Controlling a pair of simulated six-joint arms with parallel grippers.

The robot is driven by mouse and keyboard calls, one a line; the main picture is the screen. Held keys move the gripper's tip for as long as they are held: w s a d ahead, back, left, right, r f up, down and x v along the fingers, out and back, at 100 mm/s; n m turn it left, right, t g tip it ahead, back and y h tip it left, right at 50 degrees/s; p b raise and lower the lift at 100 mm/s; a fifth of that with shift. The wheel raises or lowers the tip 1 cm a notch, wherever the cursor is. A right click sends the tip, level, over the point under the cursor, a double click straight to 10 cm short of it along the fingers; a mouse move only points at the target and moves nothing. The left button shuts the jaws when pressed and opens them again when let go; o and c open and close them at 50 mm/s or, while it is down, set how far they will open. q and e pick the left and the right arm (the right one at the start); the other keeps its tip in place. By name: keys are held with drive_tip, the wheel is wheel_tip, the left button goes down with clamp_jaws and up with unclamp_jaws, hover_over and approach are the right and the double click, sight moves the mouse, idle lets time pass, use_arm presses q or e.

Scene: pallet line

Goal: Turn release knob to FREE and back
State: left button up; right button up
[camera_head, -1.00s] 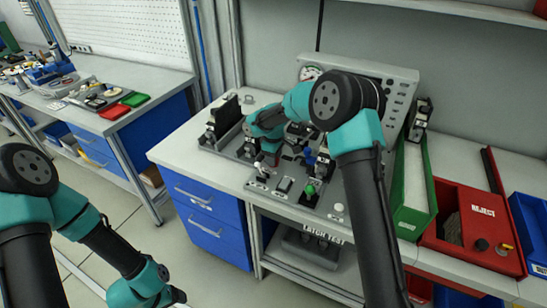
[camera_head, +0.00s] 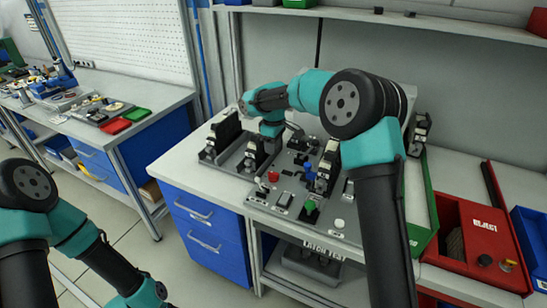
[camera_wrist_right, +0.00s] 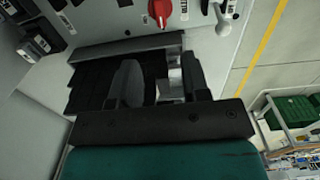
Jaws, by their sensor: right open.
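In the right wrist view a red knob (camera_wrist_right: 159,10) sits on a light grey panel at the top edge, partly cut off. I cannot read any label by it. My right gripper (camera_wrist_right: 160,82) is open, its dark fingers apart and below the knob in that picture, not touching it. A metal part shows behind the fingers. In the head view my right wrist (camera_head: 272,126) hangs over the test fixture (camera_head: 240,168), and its fingertips are not clear there. A red knob (camera_head: 273,176) shows near the fixture's front edge. My left gripper is below the head view's frame.
A lever with a pale ball (camera_wrist_right: 226,27) is right of the knob in the wrist view. The fixture also carries a green knob (camera_head: 310,207) and upright dark blocks. A green bin (camera_head: 424,236) and a red REJECT bin (camera_head: 472,270) stand to the right.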

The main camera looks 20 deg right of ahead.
wheel_tip(320, 180, up, 5)
hover_over(273, 172)
drive_tip(key=shift+f, duration=0.2)
drive_tip(key=shift+f, duration=0.15)
wheel_tip(273, 172, down, 16)
drive_tip(key=shift+r, duration=0.25)
idle(0.7)
drive_tip(key=shift+f, duration=0.9)
drive_tip(key=m, duration=0.4)
drive_tip(key=shift+r+m, duration=0.1)
drive_tip(key=shift+m, duration=2.5)
idle(0.5)
